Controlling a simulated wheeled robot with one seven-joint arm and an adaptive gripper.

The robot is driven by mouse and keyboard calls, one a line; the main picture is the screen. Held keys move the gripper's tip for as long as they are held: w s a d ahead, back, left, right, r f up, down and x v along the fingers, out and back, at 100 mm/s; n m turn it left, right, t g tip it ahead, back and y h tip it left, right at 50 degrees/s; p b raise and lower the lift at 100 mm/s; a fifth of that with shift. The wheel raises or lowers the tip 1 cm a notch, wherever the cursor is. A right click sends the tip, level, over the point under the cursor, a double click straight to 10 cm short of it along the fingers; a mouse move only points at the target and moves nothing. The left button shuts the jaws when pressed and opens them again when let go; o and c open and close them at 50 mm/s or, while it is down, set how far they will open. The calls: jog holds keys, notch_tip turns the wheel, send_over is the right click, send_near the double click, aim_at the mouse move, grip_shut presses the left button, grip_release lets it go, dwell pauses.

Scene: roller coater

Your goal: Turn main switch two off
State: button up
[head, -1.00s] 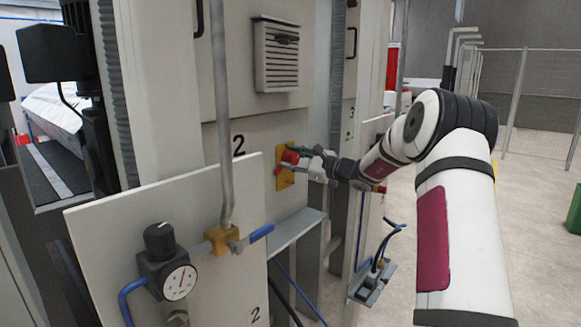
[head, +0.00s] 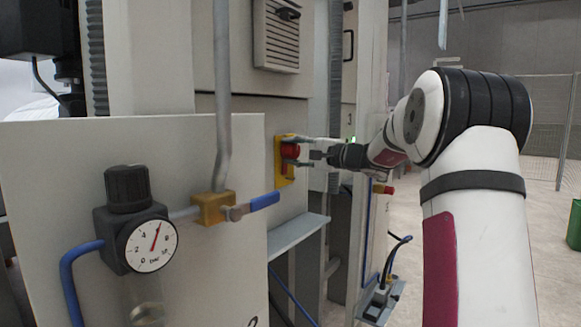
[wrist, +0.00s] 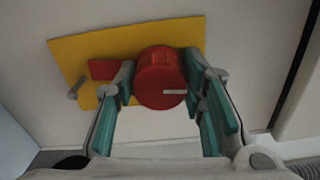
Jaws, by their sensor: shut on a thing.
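Main switch two is a red round knob (head: 290,151) on a yellow plate (head: 281,172), fixed to the pale cabinet panel. In the wrist view the knob (wrist: 160,78) stands between my fingers, on the yellow plate (wrist: 80,55). A white mark on the knob's face points right in that view. My gripper (wrist: 160,84) is shut on the knob, one finger on each side. In the head view my gripper (head: 302,152) reaches the knob from the right. A flat red piece (wrist: 108,69) and a small grey lever lie beside the knob on the plate.
A front panel (head: 60,190) carries a pressure gauge (head: 150,246), a black regulator knob (head: 128,188) and a valve with a blue handle (head: 264,201). A grey vertical pipe (head: 222,100) stands left of the switch. A grey ledge (head: 298,236) juts out below it.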

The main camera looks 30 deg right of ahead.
jog(key=shift+f+n+b, duration=0.2)
jog(key=shift+n+b, duration=0.4)
jog(key=shift+b, duration=0.4)
jog(key=shift+r+n+b, duration=0.1)
jog(key=shift+n+b, duration=0.2)
jog(key=shift+b, duration=0.1)
jog(key=o, duration=1.1)
jog(key=shift+o, duration=0.2)
jog(key=v, duration=1.2)
jog(key=shift+r, duration=0.1)
